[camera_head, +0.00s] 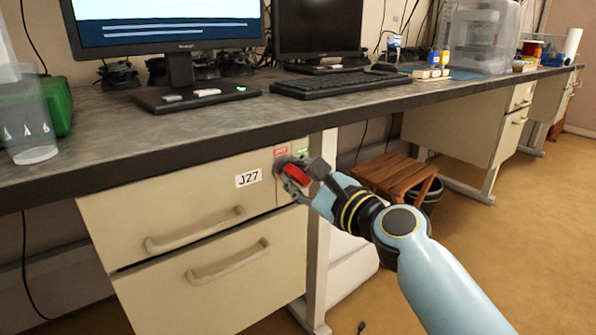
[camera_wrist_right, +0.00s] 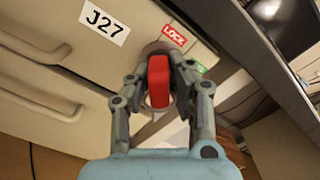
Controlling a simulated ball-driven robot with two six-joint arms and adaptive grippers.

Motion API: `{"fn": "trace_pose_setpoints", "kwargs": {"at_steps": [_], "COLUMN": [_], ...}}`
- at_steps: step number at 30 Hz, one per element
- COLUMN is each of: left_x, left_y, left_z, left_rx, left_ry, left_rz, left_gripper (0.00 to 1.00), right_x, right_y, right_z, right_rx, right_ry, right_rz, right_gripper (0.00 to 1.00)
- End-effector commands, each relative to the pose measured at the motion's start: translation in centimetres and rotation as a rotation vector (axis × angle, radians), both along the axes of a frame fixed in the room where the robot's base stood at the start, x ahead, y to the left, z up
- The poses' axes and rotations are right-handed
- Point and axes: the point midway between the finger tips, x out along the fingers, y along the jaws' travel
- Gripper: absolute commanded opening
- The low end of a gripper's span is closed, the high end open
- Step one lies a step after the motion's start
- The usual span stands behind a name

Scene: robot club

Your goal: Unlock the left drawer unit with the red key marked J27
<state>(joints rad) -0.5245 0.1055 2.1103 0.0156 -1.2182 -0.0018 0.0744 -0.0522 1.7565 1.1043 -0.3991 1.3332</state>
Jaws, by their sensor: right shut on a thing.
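The left drawer unit (camera_head: 216,286) is cream, with two drawers with bar handles, under the desk. A white label reading J27 (camera_head: 248,178) is on its upper front, and it also shows in the right wrist view (camera_wrist_right: 104,21). My right gripper (camera_head: 293,174) is shut on the red key (camera_wrist_right: 159,80), at the lock by the unit's upper right corner. The key's head stands between the fingers; its tip is hidden, so I cannot tell how deep it sits. A red LOCK sticker (camera_wrist_right: 174,36) and a green sticker (camera_wrist_right: 202,70) are beside the lock. My left gripper is not in view.
The grey desktop (camera_head: 150,125) overhangs the drawers. It holds a monitor (camera_head: 165,25), a keyboard (camera_head: 340,83) and a clear container (camera_head: 30,120). A brown wooden stool (camera_head: 395,174) stands right of the unit. Open floor (camera_head: 530,220) lies farther right.

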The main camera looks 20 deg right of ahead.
Motion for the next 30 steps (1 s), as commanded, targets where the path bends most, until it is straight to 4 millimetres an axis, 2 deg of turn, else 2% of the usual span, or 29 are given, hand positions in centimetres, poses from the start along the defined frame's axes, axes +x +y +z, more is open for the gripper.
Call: {"fn": "trace_pose_setpoints", "kwargs": {"at_steps": [13,30], "left_x": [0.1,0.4], "left_y": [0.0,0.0], "left_z": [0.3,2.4], "left_rx": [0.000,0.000], "left_ry": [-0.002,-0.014], "left_rz": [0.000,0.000], "left_gripper": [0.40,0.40], "right_x": [0.0,0.0], "right_y": [0.0,0.0], "right_z": [0.1,0.1], "right_rx": [0.027,0.277], "right_ry": [0.009,0.100], "right_rz": [0.000,0.001], "right_gripper": [0.00,0.00]}}
